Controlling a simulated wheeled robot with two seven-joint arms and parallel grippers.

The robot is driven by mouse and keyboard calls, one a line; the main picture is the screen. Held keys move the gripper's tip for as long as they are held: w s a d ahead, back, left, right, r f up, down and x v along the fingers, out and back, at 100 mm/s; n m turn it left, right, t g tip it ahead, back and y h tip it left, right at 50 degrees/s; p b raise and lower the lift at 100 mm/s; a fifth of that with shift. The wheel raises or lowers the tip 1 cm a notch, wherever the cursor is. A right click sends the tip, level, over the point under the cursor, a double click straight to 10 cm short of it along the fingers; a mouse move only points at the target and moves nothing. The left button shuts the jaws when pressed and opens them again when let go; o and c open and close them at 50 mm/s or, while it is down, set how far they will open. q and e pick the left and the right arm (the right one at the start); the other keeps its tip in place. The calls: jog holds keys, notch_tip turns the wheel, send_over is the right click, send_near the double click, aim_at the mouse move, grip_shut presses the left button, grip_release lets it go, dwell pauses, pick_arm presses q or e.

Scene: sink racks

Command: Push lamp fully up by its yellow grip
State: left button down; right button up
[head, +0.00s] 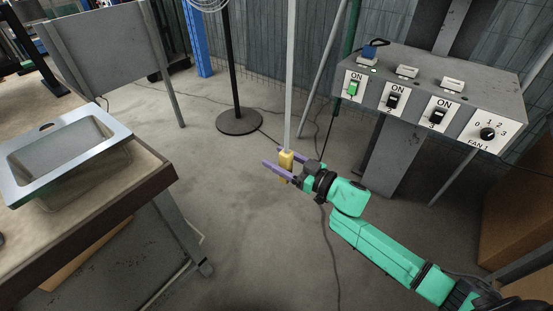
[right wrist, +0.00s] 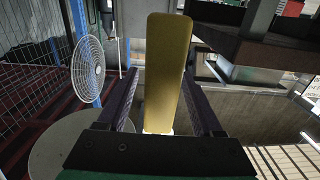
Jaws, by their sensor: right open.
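The yellow grip (head: 286,160) is at the lower end of a thin, pale vertical pole (head: 290,75) in the head view. The lamp itself is not clearly seen in either view. My right gripper (head: 277,171) is at the yellow grip, its purple fingers open on either side of it. In the right wrist view the yellow grip (right wrist: 167,70) stands between the two fingers (right wrist: 160,105), with a visible gap on the left; contact on the right cannot be told. My left gripper is not in view.
A grey switch box (head: 435,95) with several switches and a fan knob stands at the right. A workbench with a metal sink (head: 105,128) is at the left. A black stand with a round base (head: 239,122) is behind the pole. Bare floor lies between.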

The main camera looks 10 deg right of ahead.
jog(key=shift+w+a, duration=0.3)
jog(key=shift+a, duration=0.05)
jog(key=shift+c, duration=0.3)
grip_shut()
dwell(1.0)
